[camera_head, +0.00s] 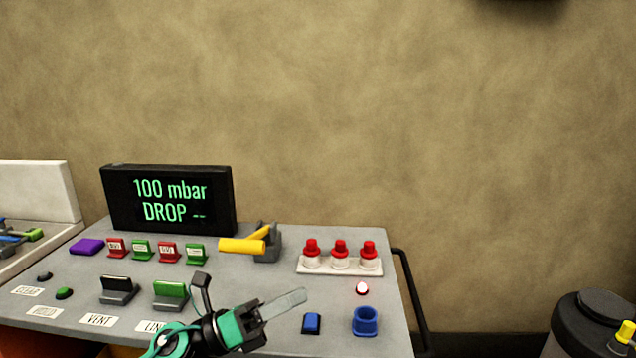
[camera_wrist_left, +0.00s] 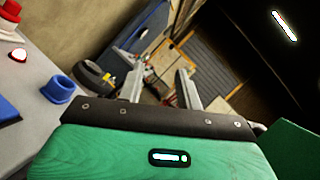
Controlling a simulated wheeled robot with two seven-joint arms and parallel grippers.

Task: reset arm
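My left gripper (camera_head: 286,304) reaches in over the front of the grey console (camera_head: 270,285), its arm coming from the bottom left. In the left wrist view its two fingers (camera_wrist_left: 162,82) stand apart with nothing between them, so it is open and empty. Its tips are just left of the blue rocker (camera_head: 311,323) in the head view, and appear to be above the console. My right gripper is in neither view.
The display (camera_head: 168,200) reads "100 mbar DROP --". A yellow-handled lever (camera_head: 243,246), red-capped white bottles or valves (camera_head: 340,253), a white-topped red button (camera_head: 362,288) and a blue cup (camera_head: 365,321) stand on the console. A black rail (camera_head: 409,295) edges its right side; a dark drum (camera_head: 595,320) stands beyond.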

